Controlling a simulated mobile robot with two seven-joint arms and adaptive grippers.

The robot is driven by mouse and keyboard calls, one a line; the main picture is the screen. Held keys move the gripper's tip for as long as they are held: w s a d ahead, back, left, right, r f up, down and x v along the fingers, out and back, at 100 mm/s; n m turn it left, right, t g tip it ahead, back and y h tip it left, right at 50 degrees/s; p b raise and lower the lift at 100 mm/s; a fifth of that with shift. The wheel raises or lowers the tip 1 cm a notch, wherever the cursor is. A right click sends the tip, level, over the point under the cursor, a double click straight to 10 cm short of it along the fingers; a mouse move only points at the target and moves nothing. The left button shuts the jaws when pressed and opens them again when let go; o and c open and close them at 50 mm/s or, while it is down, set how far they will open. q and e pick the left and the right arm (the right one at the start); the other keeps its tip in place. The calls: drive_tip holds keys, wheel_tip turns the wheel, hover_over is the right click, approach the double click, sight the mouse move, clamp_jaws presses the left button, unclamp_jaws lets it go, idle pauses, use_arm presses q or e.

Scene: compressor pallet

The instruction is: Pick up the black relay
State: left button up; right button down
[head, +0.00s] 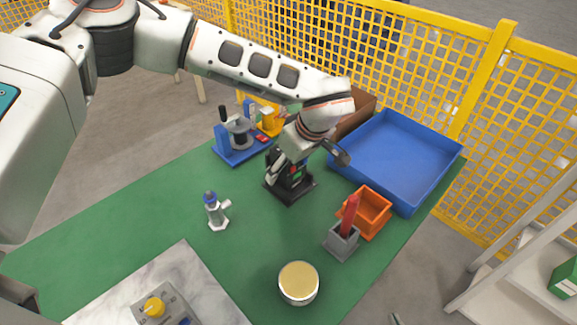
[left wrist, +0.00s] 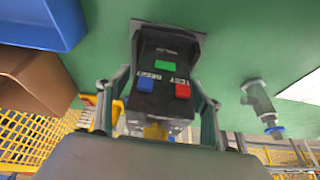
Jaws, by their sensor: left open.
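The black relay (left wrist: 160,80) stands on a dark base (head: 290,190) on the green table. In the left wrist view it has a green display, a blue button and a red button. In the head view the relay (head: 296,172) is partly hidden by my left gripper (head: 290,160). The left gripper's fingers (left wrist: 160,105) are open, one on each side of the relay; I cannot tell whether they touch it. At the bottom edge of the head view, a small grey tip (head: 396,318) may be part of my right gripper; its jaws are not visible.
A blue tray (head: 430,178), an orange bin (head: 377,217) and a grey holder with a red item (head: 342,243) lie to the right. A valve-like fitting (head: 216,213) stands left. A round tin (head: 299,284) is in front. Yellow fencing (head: 487,75) closes the back.

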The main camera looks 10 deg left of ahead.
use_arm(q)
drive_tip(key=shift+r, duration=0.1)
drive_tip(key=c, duration=1.6)
drive_tip(key=shift+d, duration=0.1)
